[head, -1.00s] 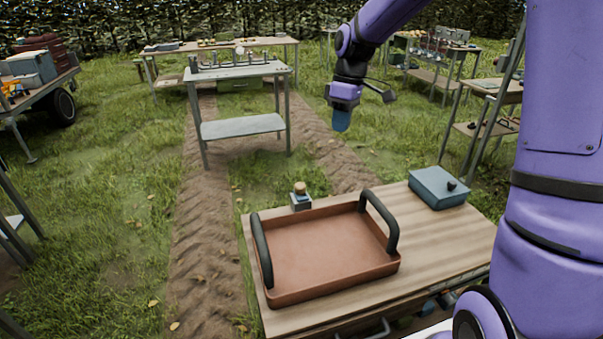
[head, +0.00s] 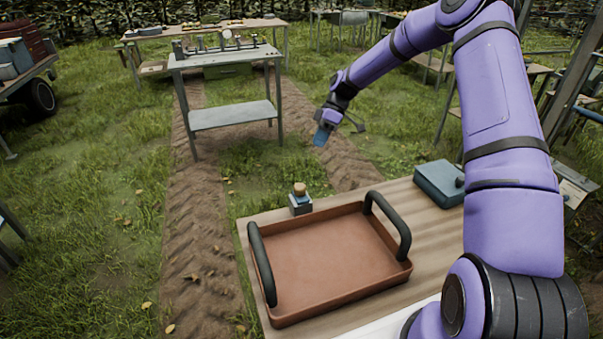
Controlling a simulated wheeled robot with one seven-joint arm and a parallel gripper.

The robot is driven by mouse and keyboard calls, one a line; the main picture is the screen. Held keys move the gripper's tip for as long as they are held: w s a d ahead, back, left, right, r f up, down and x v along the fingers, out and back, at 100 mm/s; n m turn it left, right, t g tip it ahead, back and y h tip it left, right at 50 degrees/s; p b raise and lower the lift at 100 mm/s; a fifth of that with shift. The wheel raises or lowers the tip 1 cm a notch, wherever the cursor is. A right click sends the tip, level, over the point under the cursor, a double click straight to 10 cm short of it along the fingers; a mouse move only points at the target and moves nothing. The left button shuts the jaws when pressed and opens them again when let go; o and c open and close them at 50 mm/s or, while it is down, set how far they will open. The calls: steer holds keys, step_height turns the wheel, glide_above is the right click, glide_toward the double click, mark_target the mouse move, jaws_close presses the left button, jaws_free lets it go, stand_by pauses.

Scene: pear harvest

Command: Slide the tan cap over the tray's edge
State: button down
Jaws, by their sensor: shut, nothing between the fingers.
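A small tan cap (head: 299,189) sits on top of a small blue-grey block (head: 301,206). The block stands on the wooden table just behind the tray's far edge, left of its middle. The terracotta-coloured tray (head: 325,257) lies on the table with a black handle at each side, and it is empty. My gripper (head: 321,137) is in the air beyond the table, above and right of the cap and well apart from it. Its blue fingers are together, with nothing seen between them.
A blue box (head: 440,183) with a dark knob stands on the table (head: 440,232) at the right, partly behind my arm. A grey stand (head: 230,113) and a long wooden table (head: 200,36) are farther back. Grass and a dirt track lie between.

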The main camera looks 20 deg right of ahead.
mark_target(301, 193)
steer(key=shift+w+d+f, duration=0.1)
steer(key=shift+w+f, duration=0.2)
steer(key=shift+w, duration=0.05)
steer(key=s+a+f, duration=0.6)
steer(key=a+f, duration=0.1)
steer(key=f, duration=0.1)
steer(key=shift+a, duration=0.15)
stand_by(0.4)
